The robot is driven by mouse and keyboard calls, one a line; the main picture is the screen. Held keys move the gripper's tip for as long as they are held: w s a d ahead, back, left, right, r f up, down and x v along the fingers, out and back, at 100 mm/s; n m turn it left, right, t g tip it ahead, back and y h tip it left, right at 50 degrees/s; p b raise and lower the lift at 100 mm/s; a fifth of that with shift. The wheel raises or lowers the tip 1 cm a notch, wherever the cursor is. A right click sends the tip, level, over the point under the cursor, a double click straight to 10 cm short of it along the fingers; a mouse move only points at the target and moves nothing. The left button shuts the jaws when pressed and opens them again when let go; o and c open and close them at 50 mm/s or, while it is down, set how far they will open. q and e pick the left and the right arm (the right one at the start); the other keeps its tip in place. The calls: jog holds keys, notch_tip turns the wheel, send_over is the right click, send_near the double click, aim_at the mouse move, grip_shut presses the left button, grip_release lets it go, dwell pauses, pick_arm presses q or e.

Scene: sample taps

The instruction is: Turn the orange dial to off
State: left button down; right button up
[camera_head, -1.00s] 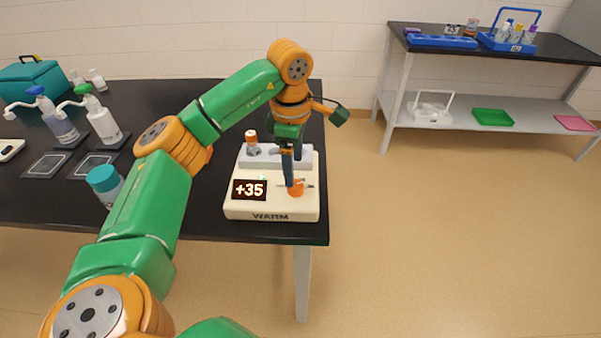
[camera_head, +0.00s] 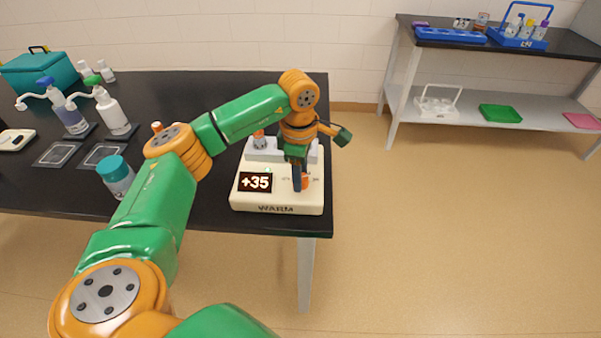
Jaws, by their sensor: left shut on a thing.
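The orange dial (camera_head: 305,182) sits on the front right of the cream warmer (camera_head: 280,195), whose front reads "WARM". Its dark display (camera_head: 255,182) shows "+35". My left gripper (camera_head: 298,183) points down from above and is shut on the orange dial, covering part of it. The dial's exact pointing is too small and too covered to tell. Small marks show on either side of the dial. My right gripper is not in view.
A grey block on the warmer holds an orange-capped vial (camera_head: 259,138). A teal-capped bottle (camera_head: 116,175), two pump bottles (camera_head: 111,112) and a teal case (camera_head: 42,70) stand further left on the black table (camera_head: 210,95). A shelf table (camera_head: 560,50) is at the back right.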

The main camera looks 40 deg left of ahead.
pick_arm(q)
jog(key=shift+n, duration=0.3)
jog(key=n, duration=0.6)
jog(key=shift+d+p, duration=0.1)
jog(key=shift+p, duration=0.2)
jog(key=n, duration=0.4)
jog(key=n+p, duration=0.1)
jog(key=n, duration=0.2)
jog(key=shift+n+g, duration=0.3)
jog(key=n+p, duration=0.1)
jog(key=n, duration=0.5)
jog(key=shift+w, duration=0.1)
jog(key=n+p, duration=0.1)
jog(key=n, duration=0.5)
jog(key=shift+n+g+p, duration=0.3)
